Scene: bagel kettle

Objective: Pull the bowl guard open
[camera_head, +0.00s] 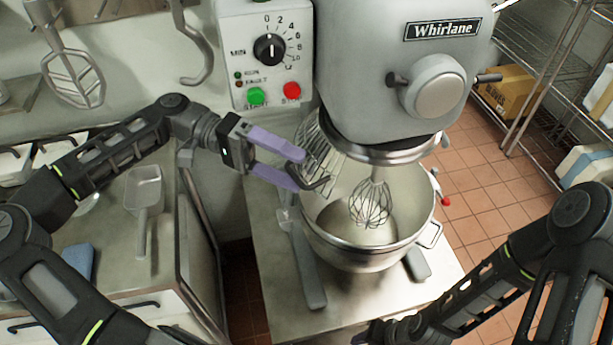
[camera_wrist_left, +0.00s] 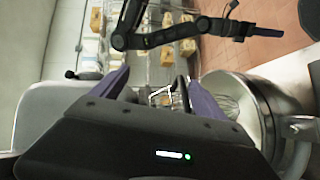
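The bowl guard (camera_head: 323,143) is a curved wire cage under the left side of the mixer head (camera_head: 400,60), with a dark handle (camera_head: 322,184) at its lower edge. The guard stands at the left of the steel bowl (camera_head: 360,250); the bowl's front is uncovered and the whisk (camera_head: 371,204) shows. My left gripper (camera_head: 300,170) has its purple fingers apart beside the guard, near the handle. In the left wrist view the fingers (camera_wrist_left: 165,92) are also apart, with dark and metal parts between them; contact is unclear. My right arm is at the lower right, its gripper (camera_head: 372,334) barely showing.
A control box (camera_head: 268,50) with a dial and buttons is behind my left gripper. A long grey-handled utensil (camera_head: 305,262) lies on the steel table left of the bowl. A scoop (camera_head: 143,195) lies on the left counter. Shelving stands at the right.

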